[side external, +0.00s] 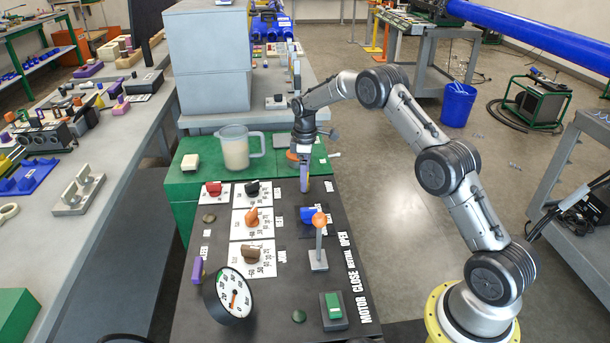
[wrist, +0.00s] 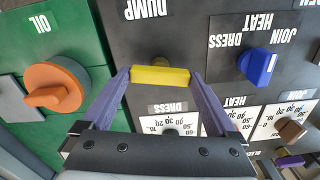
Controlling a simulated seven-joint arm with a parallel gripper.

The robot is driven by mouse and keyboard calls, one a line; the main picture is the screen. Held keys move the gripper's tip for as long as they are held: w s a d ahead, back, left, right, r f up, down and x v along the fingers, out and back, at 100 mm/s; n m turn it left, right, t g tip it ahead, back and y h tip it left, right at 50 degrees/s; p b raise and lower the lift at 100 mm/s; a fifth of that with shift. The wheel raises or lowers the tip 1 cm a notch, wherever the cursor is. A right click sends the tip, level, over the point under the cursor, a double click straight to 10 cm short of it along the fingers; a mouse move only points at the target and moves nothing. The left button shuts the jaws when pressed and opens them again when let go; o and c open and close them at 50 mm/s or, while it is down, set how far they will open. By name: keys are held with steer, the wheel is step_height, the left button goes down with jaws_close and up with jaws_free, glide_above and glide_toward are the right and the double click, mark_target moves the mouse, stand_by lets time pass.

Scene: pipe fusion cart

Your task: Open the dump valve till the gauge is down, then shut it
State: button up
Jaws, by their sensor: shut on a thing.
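The dump valve's yellow handle (wrist: 160,76) shows in the wrist view below the DUMP label, lying crosswise in the picture. My gripper (wrist: 158,80) is shut on it, with one purple finger at each end. In the side external view my gripper (side external: 304,184) reaches down to the back of the dark panel, and the handle is hidden by the fingers. The pressure gauge (side external: 228,295) stands tilted at the panel's front left, with a white face and a red needle near its middle. Its exact reading is too small to tell.
A blue selector knob (side external: 308,215) and an orange-topped lever (side external: 319,235) stand just in front of my gripper. Red (side external: 213,188), black (side external: 251,188), orange (side external: 252,216) and brown (side external: 250,251) knobs are to its left. A jug (side external: 236,148) and an orange OIL knob (wrist: 55,86) are behind on green.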

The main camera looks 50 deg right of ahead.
steer(key=m, duration=0.4)
steer(key=shift+r+m, duration=0.1)
steer(key=shift+m, duration=0.2)
steer(key=m, duration=0.3)
steer(key=shift+m, duration=0.3)
steer(key=m, duration=0.7)
steer(key=o, duration=1)
step_height(320, 180, up, 14)
